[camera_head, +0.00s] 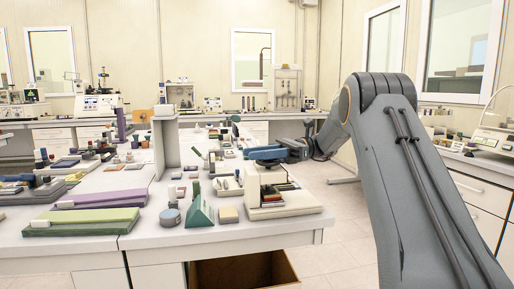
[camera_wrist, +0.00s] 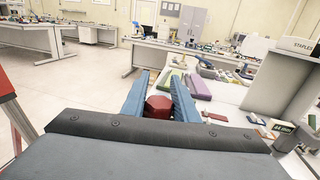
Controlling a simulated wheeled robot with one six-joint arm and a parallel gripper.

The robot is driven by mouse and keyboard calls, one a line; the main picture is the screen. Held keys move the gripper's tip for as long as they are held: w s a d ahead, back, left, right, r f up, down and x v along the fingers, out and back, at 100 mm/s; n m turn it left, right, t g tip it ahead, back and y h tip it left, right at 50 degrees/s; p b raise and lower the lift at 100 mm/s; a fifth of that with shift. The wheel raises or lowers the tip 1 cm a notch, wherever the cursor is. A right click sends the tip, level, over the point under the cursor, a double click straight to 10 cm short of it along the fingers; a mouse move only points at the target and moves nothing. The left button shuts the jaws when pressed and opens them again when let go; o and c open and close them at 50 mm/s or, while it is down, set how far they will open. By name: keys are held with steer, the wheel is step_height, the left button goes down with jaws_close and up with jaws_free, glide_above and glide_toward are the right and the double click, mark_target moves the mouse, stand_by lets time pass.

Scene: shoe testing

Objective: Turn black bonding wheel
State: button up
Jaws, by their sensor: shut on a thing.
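My gripper (camera_head: 264,153) reaches in from the right over the front bench, its blue fingers just above a pale bench device (camera_head: 283,211). In the wrist view my gripper (camera_wrist: 159,84) has its two blue fingers on either side of a dark red, many-sided knob (camera_wrist: 158,106). The fingers are closed on this knob. It looks red, not black, and I cannot make out a black wheel there. The knob is hidden in the head view, and its lower part is hidden by my gripper body in the wrist view.
A green wedge (camera_head: 200,211), a grey round part (camera_head: 170,217) and a tan block (camera_head: 228,214) stand left of the device. Green and purple slabs (camera_head: 82,222) lie farther left. A grey divider (camera_head: 166,146) rises behind. The floor right of the bench is clear.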

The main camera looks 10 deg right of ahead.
steer(key=shift+f, duration=0.25)
steer(key=o, duration=1.1)
steer(key=shift+a, duration=0.1)
steer(key=shift+c, duration=0.2)
steer(key=shift+r, duration=0.1)
step_height(320, 180, up, 4)
steer(key=p, duration=0.2)
steer(key=shift+s+p, duration=0.1)
steer(key=shift+p, duration=0.2)
step_height(320, 180, up, 6)
steer(key=p, duration=0.6)
steer(key=shift+p, duration=0.3)
